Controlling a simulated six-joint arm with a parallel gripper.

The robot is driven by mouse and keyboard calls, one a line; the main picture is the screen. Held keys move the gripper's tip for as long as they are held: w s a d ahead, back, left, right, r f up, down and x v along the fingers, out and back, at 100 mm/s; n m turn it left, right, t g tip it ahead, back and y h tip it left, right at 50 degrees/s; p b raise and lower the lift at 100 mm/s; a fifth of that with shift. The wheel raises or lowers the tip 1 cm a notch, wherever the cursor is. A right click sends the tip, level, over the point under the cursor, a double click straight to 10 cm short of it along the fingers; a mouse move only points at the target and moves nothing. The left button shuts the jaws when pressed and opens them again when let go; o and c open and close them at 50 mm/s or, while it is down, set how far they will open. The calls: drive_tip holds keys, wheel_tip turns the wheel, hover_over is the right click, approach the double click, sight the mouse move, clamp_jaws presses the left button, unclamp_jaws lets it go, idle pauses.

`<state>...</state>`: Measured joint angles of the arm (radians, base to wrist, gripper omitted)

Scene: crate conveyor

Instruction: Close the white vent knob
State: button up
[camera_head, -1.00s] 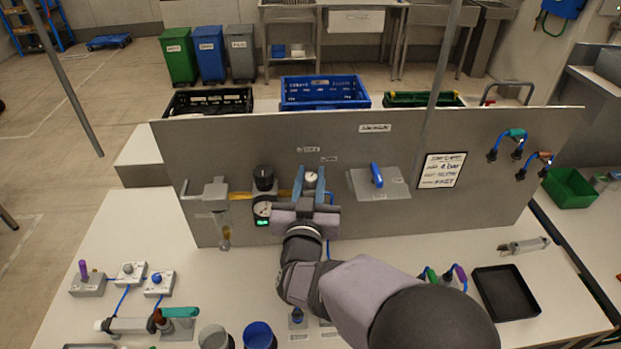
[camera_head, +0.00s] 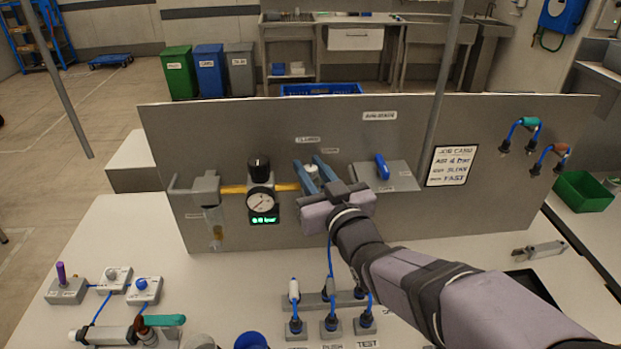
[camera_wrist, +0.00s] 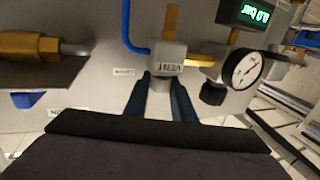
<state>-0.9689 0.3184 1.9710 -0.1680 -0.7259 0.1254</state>
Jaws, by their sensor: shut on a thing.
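The small white vent knob (camera_head: 311,171) is on the upright grey panel, right of the round gauge. My gripper (camera_head: 307,162) reaches it with two blue fingers, one on each side, and is shut on the knob. In the wrist view, a grey block labelled VENT (camera_wrist: 168,58) sits just beyond my fingertips (camera_wrist: 161,82). The pale knob (camera_wrist: 159,87) shows between the fingers, partly hidden by them. My gripper's body lies to the lower right of the knob in the head view.
The gauge (camera_head: 260,200) with a black knob (camera_head: 259,165) and green display (camera_head: 264,220) is close on the left. A blue lever (camera_head: 382,167) on a grey plate is close on the right. Fittings with blue hoses (camera_head: 330,322) stand on the bench below.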

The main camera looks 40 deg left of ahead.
sight(314, 173)
drive_tip(key=shift+n+g+y, duration=0.3)
drive_tip(key=shift+g, duration=0.1)
drive_tip(key=o, duration=1.1)
drive_tip(key=shift+c, duration=0.2)
drive_tip(key=shift+d+b, duration=0.1)
drive_tip(key=shift+b, duration=0.2)
drive_tip(key=b+v, duration=0.2)
drive_tip(key=v, duration=0.5)
drive_tip(key=shift+s, duration=0.1)
